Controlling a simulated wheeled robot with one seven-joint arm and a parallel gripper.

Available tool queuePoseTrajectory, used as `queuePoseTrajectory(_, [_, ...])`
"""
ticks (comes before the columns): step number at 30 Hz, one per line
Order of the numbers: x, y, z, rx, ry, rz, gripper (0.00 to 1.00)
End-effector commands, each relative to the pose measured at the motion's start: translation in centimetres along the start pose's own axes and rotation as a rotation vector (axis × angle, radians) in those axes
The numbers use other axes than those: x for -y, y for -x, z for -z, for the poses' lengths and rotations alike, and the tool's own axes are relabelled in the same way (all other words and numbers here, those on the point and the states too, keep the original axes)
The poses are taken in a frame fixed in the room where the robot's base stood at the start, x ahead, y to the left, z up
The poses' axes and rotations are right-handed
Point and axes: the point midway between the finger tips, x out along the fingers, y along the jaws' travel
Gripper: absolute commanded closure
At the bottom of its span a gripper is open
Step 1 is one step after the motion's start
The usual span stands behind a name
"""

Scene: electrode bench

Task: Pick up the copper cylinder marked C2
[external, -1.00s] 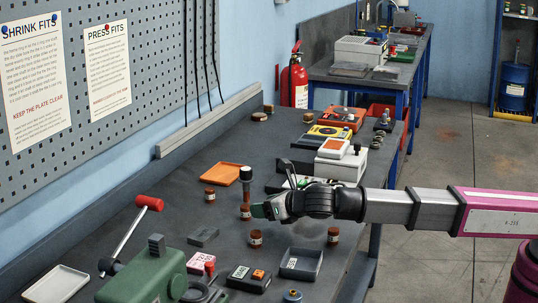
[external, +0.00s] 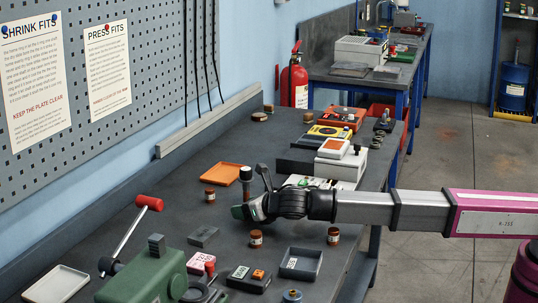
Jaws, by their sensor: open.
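Several small copper-brown cylinders with pale labels stand on the dark bench. One (external: 210,195) is left of my gripper, one (external: 256,238) is just in front of it in the picture, and one (external: 333,236) is to its right. The labels are too small to read, so I cannot tell which is C2. My gripper (external: 241,212) is open, low over the bench and pointing left.
An orange tray (external: 221,174) lies behind my gripper. A grey open box (external: 301,264), a dark block (external: 203,236) and a green press with a red-handled lever (external: 145,270) are in front. A white-and-orange instrument (external: 338,165) stands behind the arm.

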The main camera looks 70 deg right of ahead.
Motion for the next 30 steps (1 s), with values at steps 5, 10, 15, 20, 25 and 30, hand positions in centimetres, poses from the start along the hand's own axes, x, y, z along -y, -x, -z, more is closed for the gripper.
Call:
queuePoseTrajectory(5, [-0.1,-2.1,-0.1,0.0,0.0,0.0,0.39])
queuePoseTrajectory(10, [-0.1,-2.1,0.0,0.001,-0.001,-0.001,0.39])
queuePoseTrajectory(15, [0.0,-2.1,0.0,0.001,-0.001,-0.001,0.78])
queuePoseTrajectory(20, [-0.1,-2.1,-0.1,0.001,-0.001,-0.001,1.0])
queuePoseTrajectory(25, [-0.1,-2.1,-0.1,0.001,-0.001,-0.001,1.0])
queuePoseTrajectory(30, [-0.1,-1.9,-0.6,0.001,-0.001,0.0,1.0])
